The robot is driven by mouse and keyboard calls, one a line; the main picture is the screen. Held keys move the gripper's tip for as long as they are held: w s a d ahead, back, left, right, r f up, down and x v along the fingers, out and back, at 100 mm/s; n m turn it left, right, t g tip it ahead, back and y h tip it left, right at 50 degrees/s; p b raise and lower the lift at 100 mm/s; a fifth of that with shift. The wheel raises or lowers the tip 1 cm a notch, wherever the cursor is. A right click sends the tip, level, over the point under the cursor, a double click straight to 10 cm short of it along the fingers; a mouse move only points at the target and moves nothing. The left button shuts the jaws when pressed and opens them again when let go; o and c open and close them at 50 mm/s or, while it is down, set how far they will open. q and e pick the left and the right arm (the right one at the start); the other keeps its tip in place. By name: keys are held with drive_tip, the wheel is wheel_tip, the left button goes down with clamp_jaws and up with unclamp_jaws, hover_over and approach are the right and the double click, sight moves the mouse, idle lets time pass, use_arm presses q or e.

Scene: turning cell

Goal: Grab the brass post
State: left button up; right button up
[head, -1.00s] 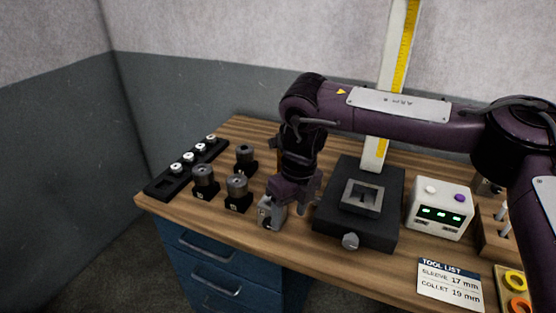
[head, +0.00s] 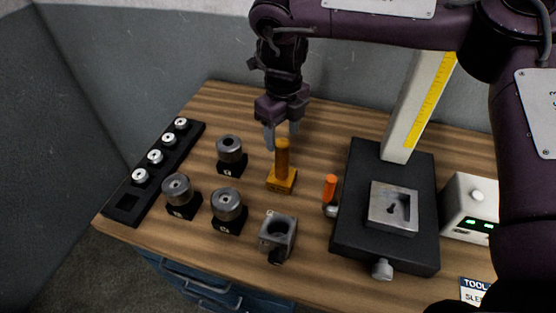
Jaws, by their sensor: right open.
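The brass post (head: 283,162) stands upright on a square yellow-brown base on the wooden bench, in the middle of the head view. My right gripper (head: 281,140) points down with its two grey fingers apart. It is open and empty, at the top of the post. The fingertips appear just behind or beside the post's upper end; I cannot tell whether they touch it. My left gripper is not in view.
Several grey collets on black blocks (head: 228,205) stand left of the post. A black rack (head: 124,207) lies at far left. A grey bored block (head: 277,238) is in front. An orange-handled tool (head: 329,189) and a black height-gauge base (head: 350,231) are close on the right.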

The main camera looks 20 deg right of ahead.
sight(281, 155)
drive_tip(key=shift+s+f, duration=0.25)
drive_tip(key=shift+f, duration=0.65)
drive_tip(key=f, duration=0.1)
drive_tip(key=f+p, duration=0.1)
drive_tip(key=f, duration=0.1)
drive_tip(key=f+p, duration=0.1)
drive_tip(key=shift+s+a+f, duration=0.2)
drive_tip(key=shift+s+f, duration=0.05)
drive_tip(key=shift+f, duration=0.4)
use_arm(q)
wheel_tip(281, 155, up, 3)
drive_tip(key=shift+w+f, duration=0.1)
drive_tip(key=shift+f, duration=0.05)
use_arm(e)
drive_tip(key=shift+c, duration=0.5)
clamp_jaws()
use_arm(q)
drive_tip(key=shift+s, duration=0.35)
use_arm(e)
drive_tip(key=shift+r, duration=0.1)
drive_tip(key=shift+w+r, duration=0.1)
drive_tip(key=shift+w, duration=0.1)
